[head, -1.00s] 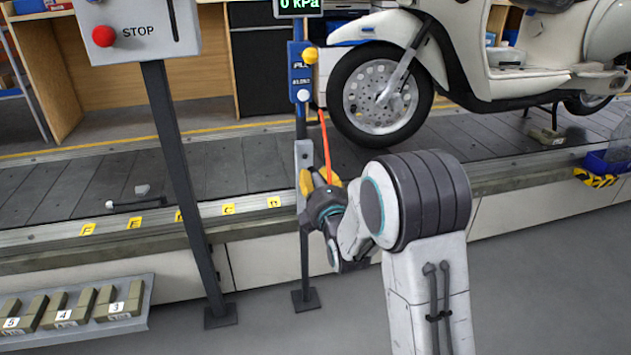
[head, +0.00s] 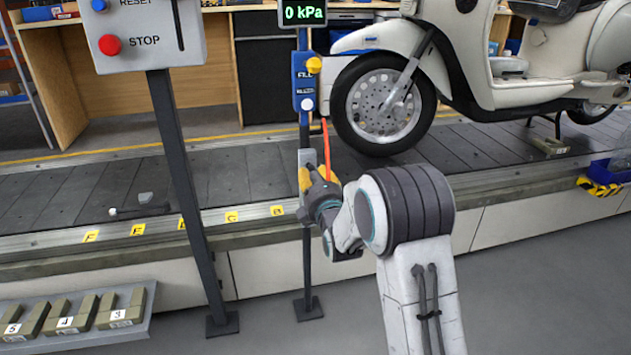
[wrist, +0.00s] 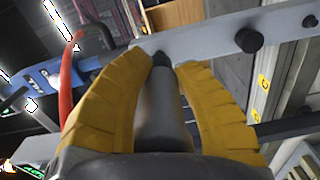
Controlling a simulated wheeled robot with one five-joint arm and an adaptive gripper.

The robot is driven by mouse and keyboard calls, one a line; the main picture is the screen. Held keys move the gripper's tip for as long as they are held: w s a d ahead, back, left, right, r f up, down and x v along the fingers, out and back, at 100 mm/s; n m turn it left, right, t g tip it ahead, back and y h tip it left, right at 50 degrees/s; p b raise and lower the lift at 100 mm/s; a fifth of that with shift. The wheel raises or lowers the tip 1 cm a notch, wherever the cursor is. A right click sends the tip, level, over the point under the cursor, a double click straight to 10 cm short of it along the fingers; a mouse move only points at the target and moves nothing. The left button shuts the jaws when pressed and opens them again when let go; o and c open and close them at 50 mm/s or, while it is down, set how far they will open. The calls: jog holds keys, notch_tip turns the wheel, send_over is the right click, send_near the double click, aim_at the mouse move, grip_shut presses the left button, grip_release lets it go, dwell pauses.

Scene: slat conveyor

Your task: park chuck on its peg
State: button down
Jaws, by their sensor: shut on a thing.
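My gripper (head: 318,180) is at the grey bracket plate (head: 306,158) on the inflator post. In the wrist view, the yellow fingers of my gripper (wrist: 162,75) are shut around a grey cylindrical chuck (wrist: 162,110). Its dark narrow end points at the bracket plate (wrist: 205,38) and overlaps its edge in the picture; I cannot tell whether they touch. A dark round peg (wrist: 249,40) sticks out of the plate, to the right of the chuck and apart from it. In the head view my fingers hide the chuck.
An orange hose (head: 326,145) hangs down to my gripper and passes left of the fingers in the wrist view (wrist: 67,85). The blue inflator unit (head: 304,80) has a 0 kPa display (head: 303,15). A scooter (head: 480,60) stands on the conveyor behind. A STOP panel (head: 150,35) stands left.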

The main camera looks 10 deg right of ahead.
jog(key=shift+w, duration=0.4)
jog(key=shift+w, duration=0.65)
dwell(1.9)
jog(key=c, duration=0.9)
grip_release()
jog(key=shift+s, duration=6)
